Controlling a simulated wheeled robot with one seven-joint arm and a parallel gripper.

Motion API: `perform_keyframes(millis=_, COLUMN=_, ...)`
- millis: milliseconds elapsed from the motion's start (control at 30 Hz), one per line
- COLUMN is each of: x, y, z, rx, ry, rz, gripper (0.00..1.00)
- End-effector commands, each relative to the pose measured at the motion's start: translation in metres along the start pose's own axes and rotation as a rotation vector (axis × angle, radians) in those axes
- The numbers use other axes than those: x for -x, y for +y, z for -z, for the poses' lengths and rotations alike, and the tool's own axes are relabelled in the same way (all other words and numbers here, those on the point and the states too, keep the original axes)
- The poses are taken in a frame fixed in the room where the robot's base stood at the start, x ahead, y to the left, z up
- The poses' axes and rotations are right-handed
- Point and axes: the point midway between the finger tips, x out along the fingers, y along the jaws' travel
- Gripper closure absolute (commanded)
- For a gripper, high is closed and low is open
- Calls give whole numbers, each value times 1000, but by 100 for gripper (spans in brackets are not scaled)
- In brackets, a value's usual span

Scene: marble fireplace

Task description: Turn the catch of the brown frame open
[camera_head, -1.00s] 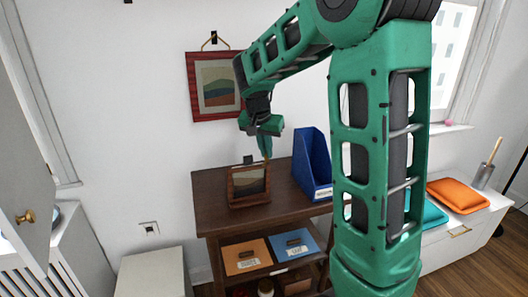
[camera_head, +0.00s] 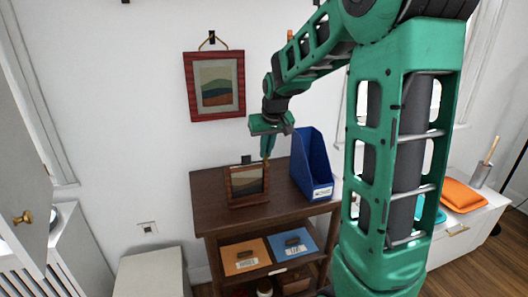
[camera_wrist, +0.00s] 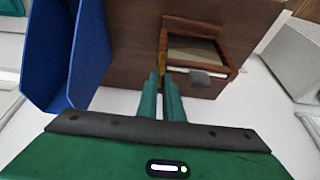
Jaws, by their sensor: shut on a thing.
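The brown frame (camera_head: 247,186) stands leaning back on the dark wooden cabinet top, with a landscape picture in it. It also shows in the wrist view (camera_wrist: 196,48). A dark grey tab (camera_wrist: 208,78) sticks out at its upper edge; in the head view it rises behind the frame (camera_head: 246,160). I cannot tell if this tab is the catch. My gripper (camera_head: 267,160) points down at the frame's upper right corner. In the wrist view its green fingers (camera_wrist: 161,76) are close together at that corner, apart from the grey tab. The exact contact is hidden.
A blue file holder (camera_head: 312,168) stands on the cabinet top (camera_head: 215,208), right of my gripper. A red-framed picture (camera_head: 215,86) hangs on the wall behind. An orange and a blue folder lie on the shelf below. The cabinet top left of the frame is clear.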

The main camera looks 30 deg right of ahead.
Motion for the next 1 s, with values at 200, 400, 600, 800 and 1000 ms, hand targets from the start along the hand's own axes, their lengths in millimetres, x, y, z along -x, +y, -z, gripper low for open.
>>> perform_keyframes(millis=200, x=0, y=0, z=0, rx=16, ry=0, rz=7, gripper=100)
perform_keyframes(millis=400, x=0, y=0, z=0, rx=16, ry=0, rz=7, gripper=100)
perform_keyframes(millis=600, x=0, y=0, z=0, rx=16, ry=0, rz=7, gripper=74)
perform_keyframes(millis=800, x=0, y=0, z=0, rx=16, ry=0, rz=7, gripper=74)
perform_keyframes(millis=1000, x=7, y=0, z=1, rx=16, ry=2, rz=7, gripper=74)
